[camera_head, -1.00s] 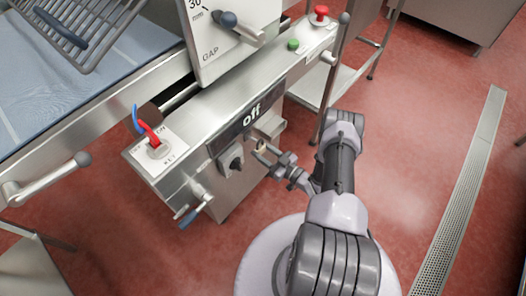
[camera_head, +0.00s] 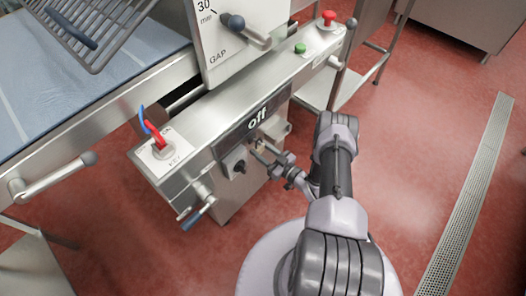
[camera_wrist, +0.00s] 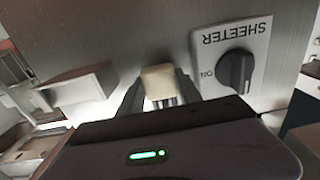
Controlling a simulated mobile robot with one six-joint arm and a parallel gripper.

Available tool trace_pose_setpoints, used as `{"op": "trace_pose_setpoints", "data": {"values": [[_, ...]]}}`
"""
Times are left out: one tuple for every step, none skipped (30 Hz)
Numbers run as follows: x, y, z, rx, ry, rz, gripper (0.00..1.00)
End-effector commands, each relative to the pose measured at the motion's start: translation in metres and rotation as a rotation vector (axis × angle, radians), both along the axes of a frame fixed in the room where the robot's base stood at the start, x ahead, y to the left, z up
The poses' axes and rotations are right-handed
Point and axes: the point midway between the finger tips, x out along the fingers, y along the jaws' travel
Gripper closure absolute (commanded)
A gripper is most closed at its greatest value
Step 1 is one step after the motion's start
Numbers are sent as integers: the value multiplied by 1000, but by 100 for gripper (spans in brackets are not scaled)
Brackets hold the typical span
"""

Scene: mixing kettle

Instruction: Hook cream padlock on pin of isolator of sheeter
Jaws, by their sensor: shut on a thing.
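The cream padlock (camera_wrist: 158,82) is between the two fingers of my gripper (camera_wrist: 160,98), which is shut on it. In the head view my gripper (camera_head: 259,152) is close to the machine's front panel, and the padlock is small and mostly hidden there. The isolator of the sheeter (camera_wrist: 237,68) is a pale plate with a black knob, lettered SHEETER upside down in the wrist view, right of the padlock. In the head view the isolator (camera_head: 237,164) is just left of my gripper. I cannot make out its pin or the padlock's shackle.
A metal box (camera_wrist: 75,85) juts from the panel left of the padlock in the wrist view. A red key switch with a blue loop (camera_head: 160,145) is on the ledge. Red floor is clear at right.

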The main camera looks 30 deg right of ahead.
Motion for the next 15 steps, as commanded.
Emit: {"op": "trace_pose_setpoints", "data": {"values": [[2, 1, 0, 0, 0, 1, 100], [3, 2, 0, 0, 0, 2, 100], [4, 2, 0, 0, 0, 2, 100], [5, 2, 0, 0, 0, 1, 100], [5, 2, 0, 0, 0, 1, 100], [6, 2, 0, 0, 0, 0, 100], [6, 2, 0, 0, 0, 0, 100], [6, 2, 0, 0, 0, 0, 100], [6, 2, 0, 0, 0, 0, 100], [6, 2, 0, 0, 0, 0, 100], [6, 2, 0, 0, 0, 0, 100], [6, 2, 0, 0, 0, 0, 100], [5, 2, 0, 0, 0, 0, 100], [6, 2, 0, 0, 0, 0, 100], [6, 2, 0, 0, 0, 0, 100]]}}
